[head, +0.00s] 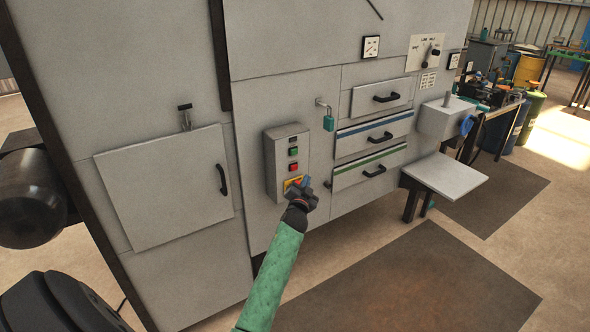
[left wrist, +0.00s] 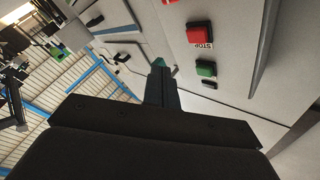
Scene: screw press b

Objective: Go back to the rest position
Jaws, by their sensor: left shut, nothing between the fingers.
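My left gripper (head: 303,186), on the green-sleeved arm, is in front of the lower part of a grey control box (head: 272,165). It is shut and empty, and partly hides a yellow plate with red on it (head: 291,183). Whether it touches the box I cannot tell. In the left wrist view the closed fingers (left wrist: 159,66) point toward the panel, near a red button (left wrist: 199,33) marked STOP and a green button (left wrist: 206,69). My right gripper does not show.
The large grey machine has a cabinet door (head: 165,190) at left, drawers with black handles (head: 370,148) at right, and a hanging teal padlock (head: 328,123). A grey shelf (head: 445,177) juts out at right. A dark floor mat (head: 410,285) lies clear in front.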

